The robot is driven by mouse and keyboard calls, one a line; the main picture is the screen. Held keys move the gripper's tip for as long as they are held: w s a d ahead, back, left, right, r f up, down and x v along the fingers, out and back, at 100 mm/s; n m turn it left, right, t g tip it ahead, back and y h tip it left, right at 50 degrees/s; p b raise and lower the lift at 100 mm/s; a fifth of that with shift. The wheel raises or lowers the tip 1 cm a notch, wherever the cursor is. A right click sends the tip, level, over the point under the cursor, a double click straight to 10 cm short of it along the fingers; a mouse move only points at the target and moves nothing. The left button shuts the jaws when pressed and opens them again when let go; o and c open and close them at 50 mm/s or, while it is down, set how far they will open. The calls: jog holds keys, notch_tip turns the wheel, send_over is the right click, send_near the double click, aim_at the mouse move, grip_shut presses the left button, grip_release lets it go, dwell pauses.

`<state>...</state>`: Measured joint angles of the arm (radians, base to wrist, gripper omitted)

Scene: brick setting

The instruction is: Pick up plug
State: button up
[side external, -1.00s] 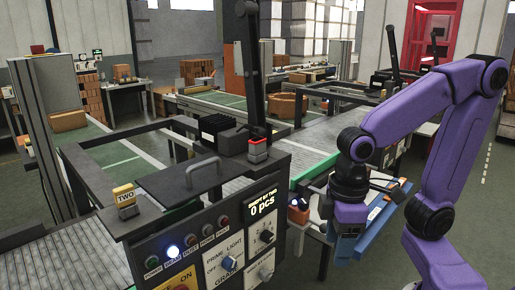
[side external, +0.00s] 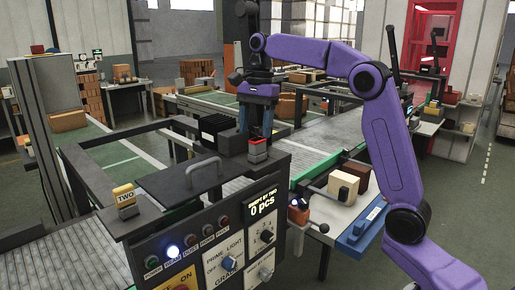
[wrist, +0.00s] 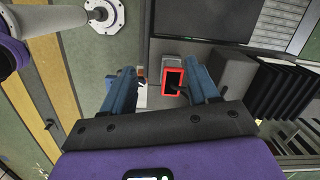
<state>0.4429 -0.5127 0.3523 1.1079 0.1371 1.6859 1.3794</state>
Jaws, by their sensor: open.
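A small grey block with a red rim, which I take for the plug (side external: 258,147), stands on top of the dark control console (side external: 205,190) near its back right edge. In the wrist view the red-rimmed piece (wrist: 172,68) shows between my fingers, nearer the right one, with a black part in its middle. I cannot tell how that part is joined to it. My gripper (side external: 256,132) points down just above it, blue fingers apart and empty. The gripper also shows in the wrist view (wrist: 162,78). I cannot tell whether a finger touches the piece.
A tall black post (side external: 251,20) rises behind my gripper. A black ribbed unit (side external: 213,130) stands left of it, and a grey handle (side external: 203,168) arches from a dark plate. A yellow block marked TWO (side external: 124,195) sits at the left. Boxes (side external: 343,186) lie on the right bench.

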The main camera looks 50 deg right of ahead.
aim_at(258, 139)
jog(key=d+m, duration=0.1)
jog(key=w+d+m, duration=0.1)
jog(key=w+d+r+m, duration=0.1)
jog(key=shift+d+r, duration=0.1)
jog(key=shift+d, duration=0.35)
jog(key=shift+a+f, duration=0.2)
jog(key=shift+f, duration=1)
jog(key=shift+a+f, duration=0.15)
jog(key=shift+f, duration=1.1)
jog(key=shift+a+f, duration=0.2)
jog(key=shift+f, duration=1)
grip_shut()
